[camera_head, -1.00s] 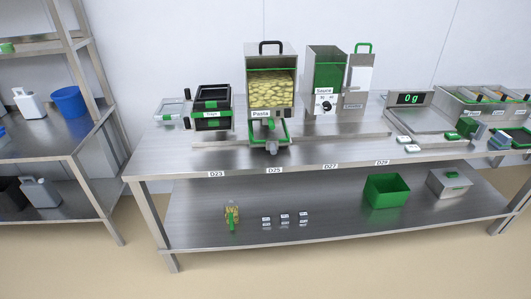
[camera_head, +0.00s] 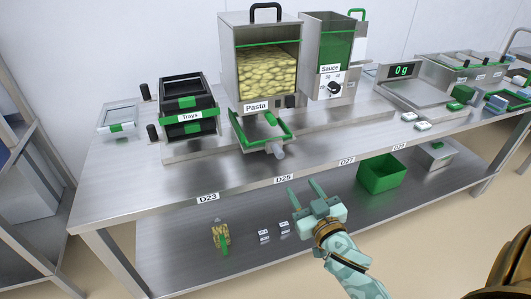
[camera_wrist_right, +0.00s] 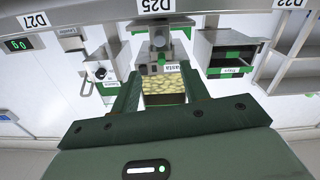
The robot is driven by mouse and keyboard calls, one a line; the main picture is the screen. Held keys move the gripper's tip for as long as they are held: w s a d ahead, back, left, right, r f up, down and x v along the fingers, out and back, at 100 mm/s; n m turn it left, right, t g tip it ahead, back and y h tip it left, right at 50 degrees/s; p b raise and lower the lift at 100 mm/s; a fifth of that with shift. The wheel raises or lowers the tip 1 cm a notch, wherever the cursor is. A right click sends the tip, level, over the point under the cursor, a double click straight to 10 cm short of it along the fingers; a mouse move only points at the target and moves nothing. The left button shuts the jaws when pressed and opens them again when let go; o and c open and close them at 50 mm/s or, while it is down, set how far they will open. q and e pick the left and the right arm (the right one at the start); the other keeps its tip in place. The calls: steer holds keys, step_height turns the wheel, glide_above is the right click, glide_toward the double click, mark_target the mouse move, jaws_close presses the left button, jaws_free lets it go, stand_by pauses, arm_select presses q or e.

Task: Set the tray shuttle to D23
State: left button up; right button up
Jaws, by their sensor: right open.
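The tray shuttle (camera_head: 288,132) is a green-rimmed frame with a grey knob (camera_head: 279,152) at its front. It sits below the Pasta hopper (camera_head: 256,60), above the D25 label (camera_head: 284,178). The D23 label (camera_head: 208,198) is on the table's front edge to the left, below the Trays stack (camera_head: 186,104). My right gripper (camera_head: 304,187) is open and empty, in front of the table edge between D25 and D27, apart from the knob. In the right wrist view the fingers (camera_wrist_right: 158,88) are spread, with the Pasta hopper beyond them. My left gripper is not in view.
The Sauce dispenser (camera_head: 329,55) stands right of the hopper, and a scale (camera_head: 420,95) is further right. Two dark posts stand left of the Trays stack. A green bin (camera_head: 381,176) is on the lower shelf. The front strip of the tabletop is clear.

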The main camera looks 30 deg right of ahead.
steer(key=b, duration=0.2)
glide_toward(280, 156)
steer(key=b+x, duration=0.2)
steer(key=x, duration=0.8)
steer(key=shift+w+d+f, duration=0.15)
steer(key=shift+w, duration=0.1)
steer(key=shift+w+d+b, duration=0.1)
steer(key=shift+w+b, duration=0.15)
steer(key=shift+b, duration=0.05)
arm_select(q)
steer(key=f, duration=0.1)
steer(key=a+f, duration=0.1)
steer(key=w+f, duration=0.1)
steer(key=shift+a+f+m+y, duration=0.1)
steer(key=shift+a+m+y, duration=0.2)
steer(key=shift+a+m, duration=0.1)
arm_select(e)
jaws_close()
